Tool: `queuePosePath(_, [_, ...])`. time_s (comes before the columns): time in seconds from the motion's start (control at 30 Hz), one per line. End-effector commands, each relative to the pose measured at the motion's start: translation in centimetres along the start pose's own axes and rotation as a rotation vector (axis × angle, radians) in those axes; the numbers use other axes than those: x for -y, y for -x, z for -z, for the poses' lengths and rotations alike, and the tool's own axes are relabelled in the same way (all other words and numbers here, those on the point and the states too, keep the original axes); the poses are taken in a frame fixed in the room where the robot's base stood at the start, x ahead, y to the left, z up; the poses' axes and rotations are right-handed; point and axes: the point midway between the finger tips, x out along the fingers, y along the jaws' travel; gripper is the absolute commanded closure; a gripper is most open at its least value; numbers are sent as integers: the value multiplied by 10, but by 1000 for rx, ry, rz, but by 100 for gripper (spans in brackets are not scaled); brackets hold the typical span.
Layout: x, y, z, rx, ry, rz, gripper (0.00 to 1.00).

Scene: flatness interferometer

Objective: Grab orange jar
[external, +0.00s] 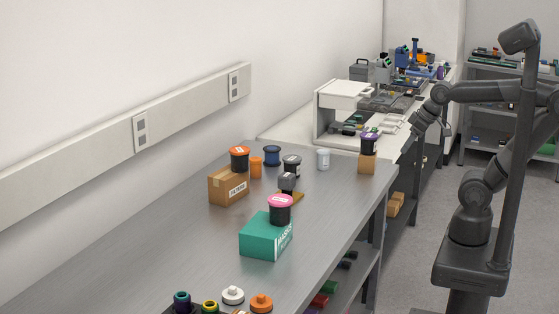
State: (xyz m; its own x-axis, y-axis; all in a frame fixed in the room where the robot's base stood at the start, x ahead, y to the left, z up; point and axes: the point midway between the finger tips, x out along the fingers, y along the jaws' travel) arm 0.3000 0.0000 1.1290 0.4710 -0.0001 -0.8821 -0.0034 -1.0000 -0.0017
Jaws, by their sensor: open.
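A dark jar with an orange lid (239,159) stands upright on a cardboard box (229,187) at the middle of the grey table, in the external view. A smaller, plain orange cylindrical container (256,168) stands just to its right. The frame does not settle which of the two is the orange jar. My gripper (414,129) is open at the end of the raised arm, at the upper right near the pale bench. It is well apart from both orange items and holds nothing that I can see. Its fingers are small and hard to make out.
Several jars stand nearby, including a blue one (272,156), a white one (323,159) and a pink-lidded one on a green box (265,236). A purple-lidded jar (369,143) stands on a block at the table's right edge. The left table surface is clear.

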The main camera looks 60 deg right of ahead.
Motion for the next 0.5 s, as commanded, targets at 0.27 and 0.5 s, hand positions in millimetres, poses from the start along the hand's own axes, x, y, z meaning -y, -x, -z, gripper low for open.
queuePosePath(0.27, [0, -2, 89, 21, -24, -2, 33])
queuePosePath(0.5, [0, -22, 173, 37, -49, -8, 33])
